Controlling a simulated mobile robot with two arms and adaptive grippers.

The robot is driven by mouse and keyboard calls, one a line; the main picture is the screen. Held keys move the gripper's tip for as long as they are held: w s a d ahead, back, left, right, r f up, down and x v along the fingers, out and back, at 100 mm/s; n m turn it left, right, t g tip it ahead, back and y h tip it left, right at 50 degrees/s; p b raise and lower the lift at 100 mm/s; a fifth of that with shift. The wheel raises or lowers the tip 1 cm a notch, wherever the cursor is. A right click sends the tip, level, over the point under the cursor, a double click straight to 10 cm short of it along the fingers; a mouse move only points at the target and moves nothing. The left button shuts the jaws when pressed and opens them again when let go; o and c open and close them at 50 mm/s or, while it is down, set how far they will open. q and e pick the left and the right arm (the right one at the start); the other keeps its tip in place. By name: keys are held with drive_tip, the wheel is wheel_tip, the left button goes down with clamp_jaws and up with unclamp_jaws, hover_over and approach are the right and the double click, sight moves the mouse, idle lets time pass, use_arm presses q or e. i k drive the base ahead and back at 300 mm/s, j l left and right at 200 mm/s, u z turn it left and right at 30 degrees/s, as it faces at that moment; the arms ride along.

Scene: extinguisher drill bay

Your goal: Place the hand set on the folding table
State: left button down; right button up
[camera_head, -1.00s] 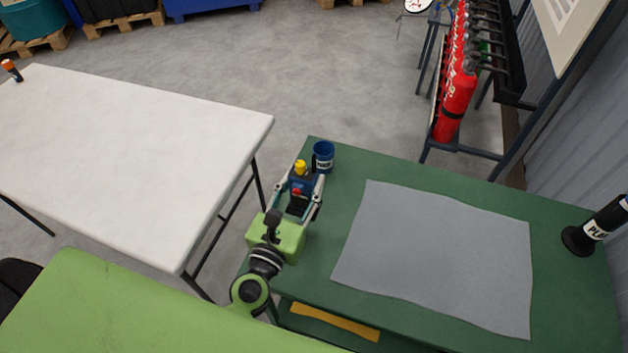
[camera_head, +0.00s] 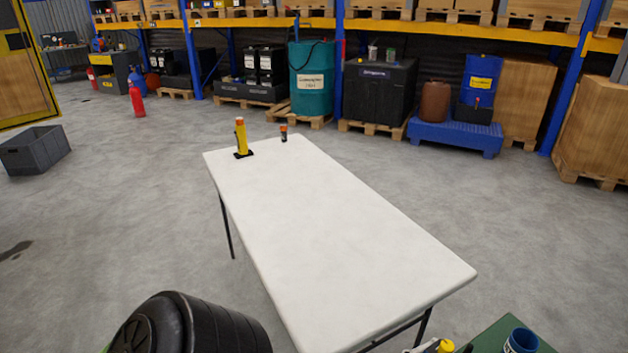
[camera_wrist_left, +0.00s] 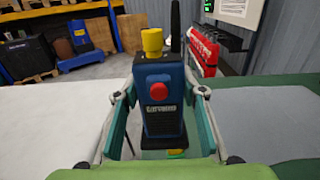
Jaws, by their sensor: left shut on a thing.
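The hand set (camera_wrist_left: 160,88) is a blue and black radio with a yellow knob, a red button and a black antenna. It stands upright between the fingers of my left gripper (camera_wrist_left: 162,112), which is shut on it. In the head view only its yellow top (camera_head: 445,346) shows at the bottom edge, and most of my left gripper is out of frame. The white folding table (camera_head: 330,230) fills the middle of the head view. In the left wrist view its white top (camera_wrist_left: 60,125) lies left of the hand set. My right gripper is not in view.
A yellow post on a black base (camera_head: 241,138) and a small orange-topped item (camera_head: 284,133) stand at the folding table's far end; the rest is clear. A blue cup (camera_head: 521,342) is on the green table (camera_head: 490,335). A black ribbed container (camera_head: 190,325) is at bottom left.

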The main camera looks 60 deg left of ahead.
sight(315, 249)
drive_tip(key=k+j+z, duration=0.1)
drive_tip(key=j, duration=0.35)
drive_tip(key=k+j, duration=0.2)
drive_tip(key=j, duration=0.25)
drive_tip(key=k+j+z, duration=0.15)
drive_tip(key=j, duration=0.25)
drive_tip(key=k+j+z, duration=0.1)
drive_tip(key=j, duration=0.35)
drive_tip(key=k+j, duration=0.25)
drive_tip(key=j, duration=0.15)
drive_tip(key=k+j+z, duration=0.15)
drive_tip(key=j, duration=0.25)
